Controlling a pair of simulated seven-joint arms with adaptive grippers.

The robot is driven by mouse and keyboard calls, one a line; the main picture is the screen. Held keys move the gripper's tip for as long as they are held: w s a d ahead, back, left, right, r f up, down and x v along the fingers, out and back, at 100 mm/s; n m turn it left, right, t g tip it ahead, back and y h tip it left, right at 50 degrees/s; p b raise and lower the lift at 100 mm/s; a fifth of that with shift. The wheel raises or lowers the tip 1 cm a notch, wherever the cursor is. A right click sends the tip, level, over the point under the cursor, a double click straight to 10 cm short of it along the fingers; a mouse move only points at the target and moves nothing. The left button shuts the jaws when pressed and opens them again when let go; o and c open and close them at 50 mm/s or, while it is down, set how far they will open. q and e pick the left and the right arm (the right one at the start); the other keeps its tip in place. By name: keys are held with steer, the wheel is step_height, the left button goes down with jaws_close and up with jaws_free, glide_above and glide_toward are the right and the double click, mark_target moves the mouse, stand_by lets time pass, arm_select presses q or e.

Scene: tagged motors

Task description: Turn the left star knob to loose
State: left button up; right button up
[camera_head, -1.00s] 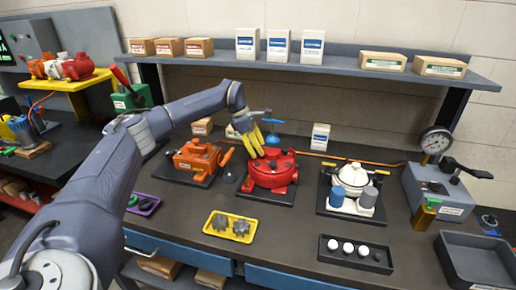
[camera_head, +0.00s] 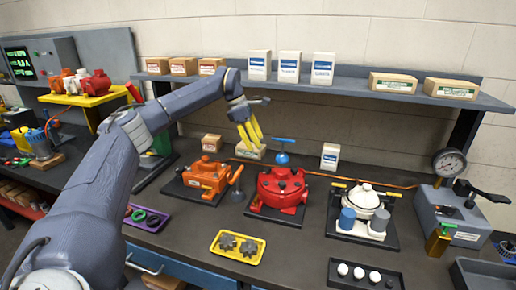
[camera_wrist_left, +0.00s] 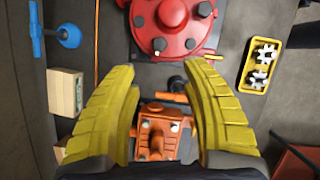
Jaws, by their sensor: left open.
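My left gripper (camera_head: 249,137), with yellow fingers, is open and empty. It hangs in the air behind the gap between the orange motor (camera_head: 206,177) and the red round motor (camera_head: 282,186). In the left wrist view the orange motor (camera_wrist_left: 157,133) lies below, between the spread fingers, and the red motor (camera_wrist_left: 174,24) is at the top. The red motor has dark round caps on its top. Two grey toothed, star-like pieces (camera_head: 228,242) sit in a yellow tray (camera_head: 238,258). I cannot tell which part is the left star knob. My right gripper is not in view.
A blue T-handle (camera_head: 282,152) stands behind the red motor. A white motor (camera_head: 365,199) with blue and grey cylinders (camera_head: 347,219) is to the right. A gauge unit (camera_head: 449,215) is at far right. A shelf (camera_head: 330,88) with boxes runs behind. Bench between the trays is clear.

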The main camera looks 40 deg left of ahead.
arm_select(q)
steer(key=shift+r, duration=0.15)
steer(key=m+g, duration=0.3)
steer(key=m, duration=0.5)
glide_toward(268, 168)
steer(key=f, duration=0.2)
steer(key=shift+m, duration=0.3)
steer(key=shift+d+x, duration=0.2)
steer(key=shift+x, duration=1.6)
steer(key=shift+d+x, duration=0.15)
steer(key=shift+x, duration=1.7)
steer(key=shift+r, duration=0.1)
jaws_close()
